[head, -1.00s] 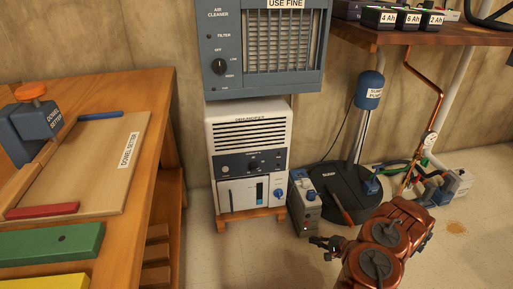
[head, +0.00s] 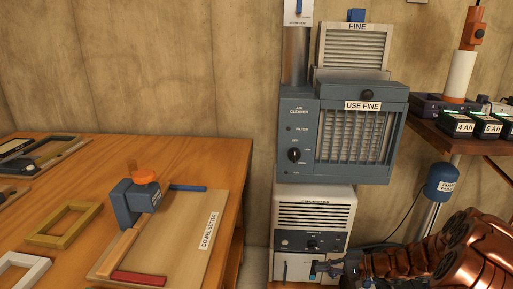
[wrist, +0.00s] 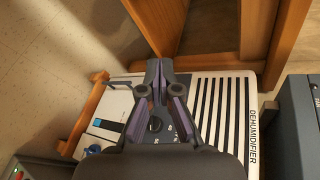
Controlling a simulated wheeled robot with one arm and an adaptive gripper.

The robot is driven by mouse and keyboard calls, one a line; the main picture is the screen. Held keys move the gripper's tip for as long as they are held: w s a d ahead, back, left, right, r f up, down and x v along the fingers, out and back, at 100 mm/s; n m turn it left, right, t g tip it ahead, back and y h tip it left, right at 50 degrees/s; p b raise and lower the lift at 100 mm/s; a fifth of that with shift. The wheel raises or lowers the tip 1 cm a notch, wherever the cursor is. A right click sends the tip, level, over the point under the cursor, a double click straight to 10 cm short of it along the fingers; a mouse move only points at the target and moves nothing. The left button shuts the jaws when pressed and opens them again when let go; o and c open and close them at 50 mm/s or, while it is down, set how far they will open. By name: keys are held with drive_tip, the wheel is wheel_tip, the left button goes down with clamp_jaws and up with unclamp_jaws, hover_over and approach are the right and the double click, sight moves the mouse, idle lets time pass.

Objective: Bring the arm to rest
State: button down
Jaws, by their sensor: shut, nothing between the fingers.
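My copper-coloured arm (head: 440,255) reaches in from the lower right in the head view. My dark gripper (head: 325,268) is shut and empty. In the head view it appears in front of the lower part of the white dehumidifier (head: 292,213). In the wrist view my gripper (wrist: 156,68) has its fingertips together, over the dehumidifier (wrist: 190,95) and its dark control panel. The exact gap between my gripper and the dehumidifier cannot be told.
The air cleaner (head: 345,130) sits above the dehumidifier. A wooden bench (head: 215,165) with a dowel setter (head: 143,200) stands left. A shelf (head: 460,140) with batteries and a blue-capped pump (head: 440,182) are right. The wrist view shows pale floor (wrist: 50,70) at left.

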drive_tip(key=s+a+r+n+g+h+p, duration=0.15)
drive_tip(key=s+a+r+p, duration=0.35)
drive_tip(key=r, duration=0.5)
drive_tip(key=s+a+r+n+g+h+p, duration=0.1)
drive_tip(key=s+a+r+n+g+p, duration=0.2)
drive_tip(key=s+r+p, duration=0.5)
drive_tip(key=s+a+r+n+g+h+p, duration=0.2)
drive_tip(key=s+a+r, duration=0.25)
drive_tip(key=r, duration=0.75)
drive_tip(key=s+d+r+h+p, duration=0.4)
drive_tip(key=s+r+p, duration=0.4)
drive_tip(key=s+r, duration=0.2)
drive_tip(key=s+d+r+h+p, duration=0.4)
drive_tip(key=s+r+p, duration=0.4)
drive_tip(key=s+r, duration=0.2)
drive_tip(key=shift+s+d+r+n, duration=0.25)
drive_tip(key=shift+d+n, duration=0.2)
drive_tip(key=shift+d, duration=0.45)
drive_tip(key=shift+d, duration=0.1)
